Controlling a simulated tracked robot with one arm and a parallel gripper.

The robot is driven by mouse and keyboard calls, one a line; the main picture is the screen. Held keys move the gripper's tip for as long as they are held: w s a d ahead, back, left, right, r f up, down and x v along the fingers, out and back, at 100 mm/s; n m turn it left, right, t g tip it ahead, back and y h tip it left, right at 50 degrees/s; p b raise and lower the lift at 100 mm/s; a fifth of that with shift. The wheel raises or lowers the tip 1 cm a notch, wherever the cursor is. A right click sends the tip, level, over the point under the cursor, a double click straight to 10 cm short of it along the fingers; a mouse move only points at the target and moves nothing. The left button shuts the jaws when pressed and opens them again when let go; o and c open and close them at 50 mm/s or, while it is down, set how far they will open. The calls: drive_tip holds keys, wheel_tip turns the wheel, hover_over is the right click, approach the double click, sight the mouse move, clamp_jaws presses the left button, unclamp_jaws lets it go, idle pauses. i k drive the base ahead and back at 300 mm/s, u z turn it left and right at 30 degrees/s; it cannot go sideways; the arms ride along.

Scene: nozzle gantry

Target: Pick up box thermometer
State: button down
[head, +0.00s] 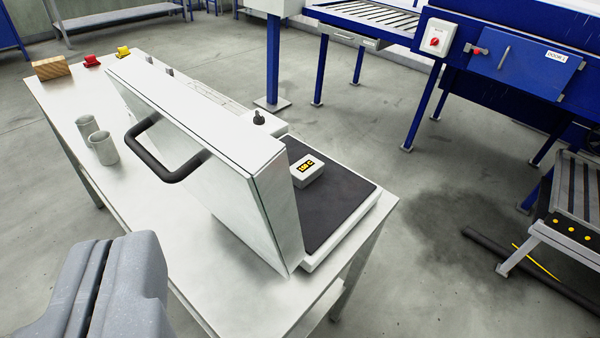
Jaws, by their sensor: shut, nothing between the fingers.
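The panel stands between my gripper and the box and hides part of the base. My gripper (105,265) is at the lower left, shut and empty, over the near side of the table, well apart from the box.
The white table (205,285) also holds two grey cups (102,147), a wooden block (48,68), a red item (91,61) and a yellow item (123,52). A black knob (259,117) stands on the machine base. Blue conveyor frames (440,95) stand behind, across open floor.

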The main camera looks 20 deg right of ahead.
sight(306, 170)
drive_tip(key=k, duration=0.45)
drive_tip(key=u, duration=0.15)
drive_tip(key=i, duration=1.4)
drive_tip(key=z, duration=0.45)
